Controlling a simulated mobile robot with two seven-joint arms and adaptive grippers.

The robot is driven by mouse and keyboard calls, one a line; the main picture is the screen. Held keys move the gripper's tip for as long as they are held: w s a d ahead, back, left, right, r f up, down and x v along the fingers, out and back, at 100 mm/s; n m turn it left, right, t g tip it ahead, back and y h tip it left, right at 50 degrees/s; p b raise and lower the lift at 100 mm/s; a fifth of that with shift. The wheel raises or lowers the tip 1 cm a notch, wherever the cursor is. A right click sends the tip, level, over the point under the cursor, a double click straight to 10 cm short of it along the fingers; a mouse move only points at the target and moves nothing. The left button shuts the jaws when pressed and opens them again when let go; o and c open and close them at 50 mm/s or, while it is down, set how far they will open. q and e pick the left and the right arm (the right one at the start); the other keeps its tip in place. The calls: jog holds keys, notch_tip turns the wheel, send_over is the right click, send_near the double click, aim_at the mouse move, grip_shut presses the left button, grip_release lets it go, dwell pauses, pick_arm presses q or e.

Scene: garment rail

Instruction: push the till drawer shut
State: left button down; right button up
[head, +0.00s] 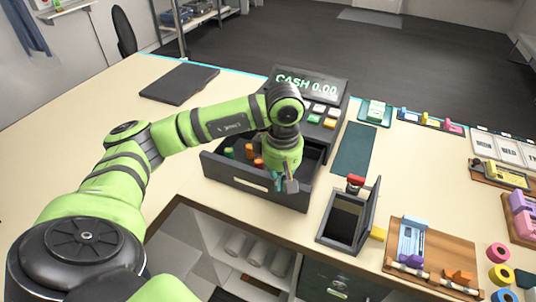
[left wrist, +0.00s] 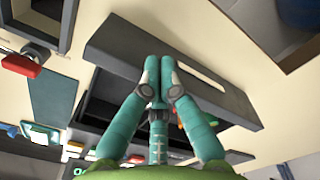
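The till (head: 312,90) stands on the counter with a lit "CASH 0.00" display. Its dark drawer (head: 225,170) sticks out toward me, open, with coloured items inside. My left gripper (head: 286,184) is over the front part of the drawer, pointing down. In the left wrist view the teal fingers (left wrist: 158,72) are together, with nothing seen between them. Their tips overlap the drawer's front panel (left wrist: 120,38); I cannot tell whether they touch it. My right gripper is not in view.
A small open dark box (head: 345,215) with a red knob stands right of the drawer. A wooden tray (head: 400,262) lies further right. A dark flat pad (head: 180,83) lies at the back left. Shelves with rolls (head: 255,250) are below the counter.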

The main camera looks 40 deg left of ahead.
pick_arm(q)
jog(key=w+a+b, duration=0.3)
jog(key=w, duration=1.3)
jog(key=shift+w+a+b, duration=0.15)
jog(key=shift+a+b, duration=0.15)
jog(key=shift+a, duration=0.1)
dwell(0.5)
notch_tip(320, 180, up, 8)
jog(key=s+p, duration=0.1)
jog(key=p, duration=0.5)
jog(key=shift+s+d, duration=0.15)
jog(key=shift+s, duration=0.2)
dwell(0.5)
